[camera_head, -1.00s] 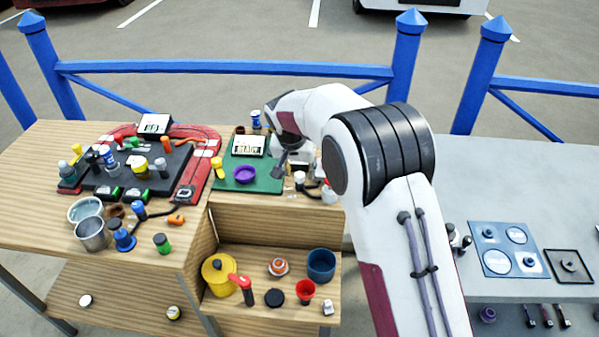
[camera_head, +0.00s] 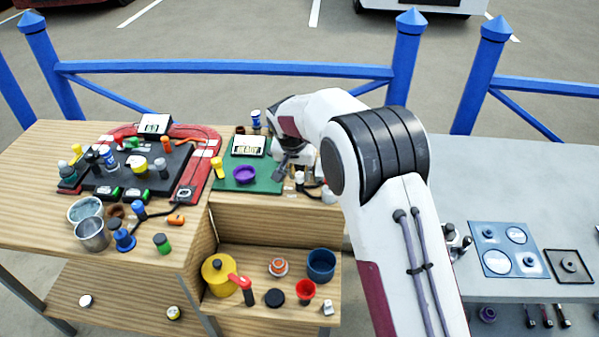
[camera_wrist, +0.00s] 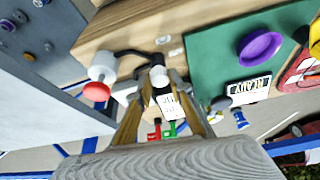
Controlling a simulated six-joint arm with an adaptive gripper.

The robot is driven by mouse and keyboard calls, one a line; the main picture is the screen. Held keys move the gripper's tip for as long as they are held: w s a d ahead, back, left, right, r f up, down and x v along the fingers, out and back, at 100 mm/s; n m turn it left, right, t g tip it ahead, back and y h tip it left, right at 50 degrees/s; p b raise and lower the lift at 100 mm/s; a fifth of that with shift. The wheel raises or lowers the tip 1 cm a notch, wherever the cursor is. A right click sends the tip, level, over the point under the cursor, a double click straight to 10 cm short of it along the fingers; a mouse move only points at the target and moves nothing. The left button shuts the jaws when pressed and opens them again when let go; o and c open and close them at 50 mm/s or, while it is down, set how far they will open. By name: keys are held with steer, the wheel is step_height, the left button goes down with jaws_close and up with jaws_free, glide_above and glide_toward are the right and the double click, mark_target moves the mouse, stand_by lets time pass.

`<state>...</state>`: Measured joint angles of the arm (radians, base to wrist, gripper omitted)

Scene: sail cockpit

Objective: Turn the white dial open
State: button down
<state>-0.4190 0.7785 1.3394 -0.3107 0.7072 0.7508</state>
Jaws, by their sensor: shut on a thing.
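The white dial (camera_wrist: 158,77) is a small round white cap on a dark stem in the wrist view. It sits between the fingertips of my gripper (camera_wrist: 157,88), which is shut on it. In the head view a white-topped piece (camera_head: 299,177) stands at the right end of the green mat, just below my gripper (camera_head: 290,165). The fingers partly hide the stem in the wrist view. Any mark showing the dial's angle is too small to read.
A black cable runs from near the dial to a white cylinder with a red end (camera_wrist: 103,68). A purple bowl (camera_head: 244,174), a yellow piece (camera_head: 217,165) and a READY display (camera_head: 249,146) are on the green mat (camera_head: 266,184). The lower shelf holds a yellow pot (camera_head: 216,270).

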steer(key=shift+d+n, duration=0.1)
steer(key=shift+n, duration=0.4)
steer(key=shift+n+y, duration=0.7)
steer(key=shift+n, duration=0.6)
steer(key=shift+d+n+g+y, duration=0.15)
steer(key=shift+n+g+y, duration=0.4)
steer(key=shift+n, duration=1.35)
steer(key=shift+w+d+n+g+y, duration=0.1)
steer(key=shift+n+g+y, duration=0.45)
steer(key=shift+n, duration=1.45)
steer(key=shift+w+n+y, duration=0.1)
steer(key=shift+n+y, duration=0.4)
steer(key=shift+n, duration=0.9)
steer(key=shift+n+g, duration=0.3)
steer(key=c, duration=1.8)
jaws_free()
